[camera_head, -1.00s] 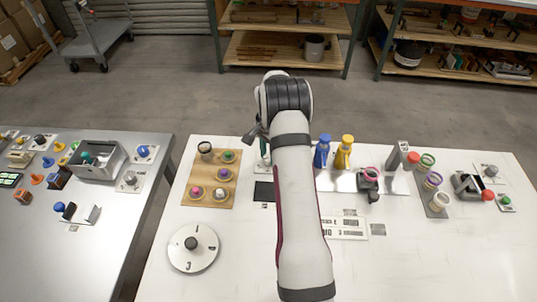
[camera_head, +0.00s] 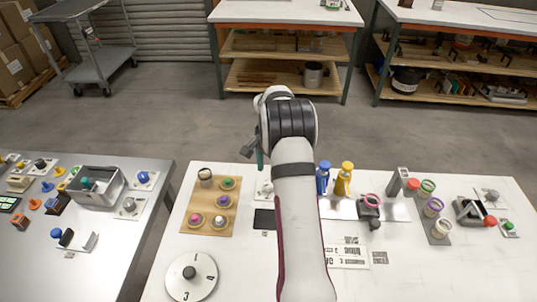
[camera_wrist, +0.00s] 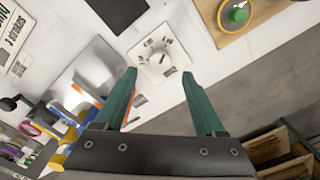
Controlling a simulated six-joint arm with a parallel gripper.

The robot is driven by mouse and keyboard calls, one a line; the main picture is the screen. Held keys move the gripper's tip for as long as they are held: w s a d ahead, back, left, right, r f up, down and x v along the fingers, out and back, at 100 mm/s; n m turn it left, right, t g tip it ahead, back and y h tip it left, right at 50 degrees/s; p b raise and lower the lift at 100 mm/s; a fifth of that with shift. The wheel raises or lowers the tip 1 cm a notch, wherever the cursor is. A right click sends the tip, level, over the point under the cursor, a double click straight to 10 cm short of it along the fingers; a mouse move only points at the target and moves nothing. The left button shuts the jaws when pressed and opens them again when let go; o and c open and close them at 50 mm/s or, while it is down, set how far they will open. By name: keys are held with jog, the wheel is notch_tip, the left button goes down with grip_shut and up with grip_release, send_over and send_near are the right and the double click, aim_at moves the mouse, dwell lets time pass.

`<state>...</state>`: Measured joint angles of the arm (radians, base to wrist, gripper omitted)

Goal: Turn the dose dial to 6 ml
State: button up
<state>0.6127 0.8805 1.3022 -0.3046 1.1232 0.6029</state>
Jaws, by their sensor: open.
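A small white square plate with a pale round knob and dark marks around it, which looks like the dose dial (camera_wrist: 160,58), lies between my fingertips in the wrist view. The marks are too small to read, so its setting cannot be told. In the head view part of this plate (camera_head: 264,187) shows beside my arm, which hides the rest. My gripper (camera_wrist: 159,72) is open and empty, its two green fingers apart and above the plate, with no contact visible. In the head view a green finger of my gripper (camera_head: 260,160) shows near the table's far edge.
A dark pad (camera_head: 264,219) lies in front of the plate. A wooden board with knobs (camera_head: 208,207) is to the left. Blue and yellow bottles (camera_head: 343,181) stand close on the right. A large round numbered dial (camera_head: 205,289) is at the front left.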

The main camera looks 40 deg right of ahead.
notch_tip(320, 180, up, 10)
jog(key=shift+r, duration=0.2)
jog(key=s+a+r+n, duration=0.2)
jog(key=s+a+r, duration=0.15)
jog(key=a, duration=0.45)
jog(key=s+a+r+n+y, duration=0.1)
jog(key=s+a+r+n, duration=0.15)
jog(key=s+a, duration=0.35)
jog(key=s+a+r+n, duration=0.3)
jog(key=a, duration=0.6)
jog(key=s+a+f+n, duration=0.2)
jog(key=s+a, duration=0.2)
jog(key=s, duration=0.3)
jog(key=s+a+f+n, duration=0.2)
jog(key=s+a, duration=0.3)
jog(key=s, duration=0.3)
jog(key=shift+s+f+y, duration=0.15)
jog(key=shift+s+y, duration=0.05)
jog(key=shift+y, duration=0.2)
